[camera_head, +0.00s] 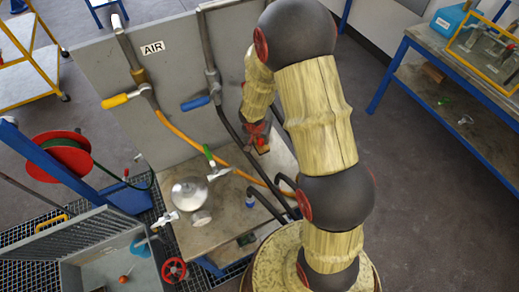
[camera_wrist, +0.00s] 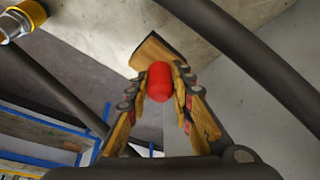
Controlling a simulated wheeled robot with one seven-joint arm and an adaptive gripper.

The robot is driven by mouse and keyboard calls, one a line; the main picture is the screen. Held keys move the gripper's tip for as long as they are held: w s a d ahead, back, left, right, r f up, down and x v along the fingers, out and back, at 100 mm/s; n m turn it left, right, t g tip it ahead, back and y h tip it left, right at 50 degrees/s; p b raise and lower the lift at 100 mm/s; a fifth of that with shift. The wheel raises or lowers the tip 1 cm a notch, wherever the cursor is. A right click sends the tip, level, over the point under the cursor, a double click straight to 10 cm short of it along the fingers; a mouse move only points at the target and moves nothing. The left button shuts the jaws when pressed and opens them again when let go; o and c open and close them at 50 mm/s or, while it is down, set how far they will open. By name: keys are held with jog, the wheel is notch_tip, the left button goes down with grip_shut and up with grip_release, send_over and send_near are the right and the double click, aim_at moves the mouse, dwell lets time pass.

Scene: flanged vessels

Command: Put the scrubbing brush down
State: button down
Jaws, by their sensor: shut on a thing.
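My gripper (camera_wrist: 162,95) is shut on the scrubbing brush (camera_wrist: 158,82), whose rounded red end shows between the two fingers in the wrist view. A tan, wood-like piece (camera_wrist: 155,50) shows just beyond the red end; I take it for part of the brush. The bristles are hidden. In the head view my gripper (camera_head: 258,140) is in front of the grey panel, above the back right of the workbench. The brush there is small and mostly hidden. I cannot tell whether it touches a surface.
The workbench top (camera_head: 215,240) holds a round metal vessel (camera_head: 190,193) and a green-handled valve (camera_head: 211,160). An orange hose (camera_head: 190,143) and dark hoses run near my gripper. The grey panel (camera_head: 105,75) stands behind. A grey bin (camera_head: 110,268) is at lower left.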

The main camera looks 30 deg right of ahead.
aim_at(260, 146)
jog(key=shift+f+b, duration=1.05)
jog(key=shift+f, duration=1.85)
jog(key=shift+f, duration=0.2)
jog(key=c, duration=1.6)
grip_release()
jog(key=shift+o, duration=0.2)
jog(key=shift+r, duration=0.1)
